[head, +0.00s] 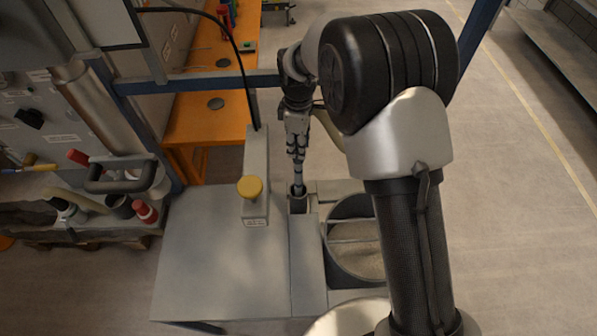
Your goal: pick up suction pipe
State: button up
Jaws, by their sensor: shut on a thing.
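My gripper (297,143) points down and is shut on the suction pipe (298,176), a thin grey pipe. The lower end of the pipe reaches into a small dark round holder (298,203) beside the grey bench top. Whether the pipe's tip touches the holder's bottom is hidden. The pipe looks close to upright. My arm covers part of the view to the right of the gripper.
A round bin with sand (358,262) stands right of the holder. A yellow knob (250,187) on a grey post and a blue frame bar (200,83) are nearby. An orange table (207,112) stands behind. Open floor lies at the right.

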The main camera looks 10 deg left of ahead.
grip_shut()
jog(key=shift+r, duration=0.1)
dwell(0.3)
